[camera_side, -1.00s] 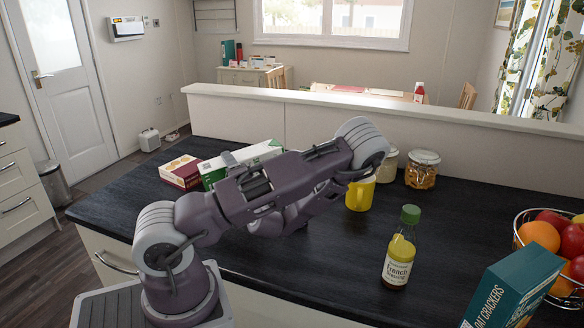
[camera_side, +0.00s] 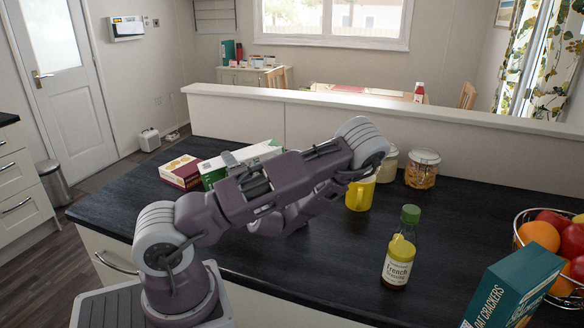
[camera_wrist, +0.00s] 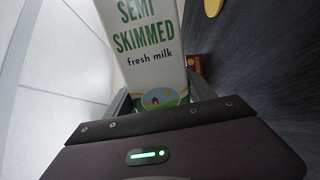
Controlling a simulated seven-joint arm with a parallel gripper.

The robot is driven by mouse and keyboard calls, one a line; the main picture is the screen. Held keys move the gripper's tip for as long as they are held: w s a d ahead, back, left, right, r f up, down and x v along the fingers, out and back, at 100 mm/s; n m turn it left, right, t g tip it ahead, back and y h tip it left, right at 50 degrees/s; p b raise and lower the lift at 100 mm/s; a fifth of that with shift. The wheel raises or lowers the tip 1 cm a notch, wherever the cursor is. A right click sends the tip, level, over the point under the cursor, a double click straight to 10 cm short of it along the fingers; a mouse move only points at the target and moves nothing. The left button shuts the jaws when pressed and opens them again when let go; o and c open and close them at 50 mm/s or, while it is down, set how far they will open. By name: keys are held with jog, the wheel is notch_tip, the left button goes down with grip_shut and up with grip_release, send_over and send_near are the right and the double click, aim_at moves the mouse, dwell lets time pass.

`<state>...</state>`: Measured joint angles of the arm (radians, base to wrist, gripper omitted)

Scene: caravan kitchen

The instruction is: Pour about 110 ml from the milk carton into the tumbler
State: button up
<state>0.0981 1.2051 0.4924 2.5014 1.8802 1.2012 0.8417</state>
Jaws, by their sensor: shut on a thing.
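The milk carton (camera_wrist: 150,35) is white with green "Semi Skimmed" lettering and fills the upper middle of the wrist view. My gripper (camera_wrist: 162,98) is shut on it, one finger on each side. In the side view the green and white carton (camera_side: 268,150) shows behind my arm, lying well over from upright; my arm hides its lower part and my gripper. I cannot make out the tumbler in either view; my arm covers part of the counter. No milk stream is visible.
A dark red box (camera_side: 181,171) stands beside the carton. A yellow mug (camera_side: 360,195), lidded jars (camera_side: 422,168) and a dressing bottle (camera_side: 399,255) stand to the right. A cracker box (camera_side: 515,290) and fruit bowl (camera_side: 550,235) are at the front right. The counter between is clear.

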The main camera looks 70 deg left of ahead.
aim_at(262, 155)
jog(key=shift+f, duration=0.1)
dwell(0.5)
jog(key=shift+s+f+n, duration=0.1)
jog(key=shift+f+n, duration=0.7)
jog(key=shift+f, duration=0.1)
jog(key=shift+w+f+n, duration=0.1)
jog(key=shift+w+n, duration=0.2)
jog(key=shift+n, duration=0.5)
jog(key=w+r+n, duration=0.1)
jog(key=r+n, duration=0.1)
jog(key=w+r+n, duration=0.3)
jog(key=r, duration=0.1)
jog(key=shift+w+a+r+n, duration=0.1)
jog(key=shift+w+r+n, duration=0.1)
jog(key=shift+n, duration=0.2)
jog(key=n, duration=0.1)
jog(key=w+n, duration=0.1)
jog(key=n, duration=0.1)
jog(key=shift+w+n, duration=0.15)
jog(key=shift+n, duration=0.15)
jog(key=w+n, duration=0.1)
jog(key=n, duration=0.1)
jog(key=w+n, duration=0.1)
jog(key=n, duration=0.1)
jog(key=shift+f, duration=0.15)
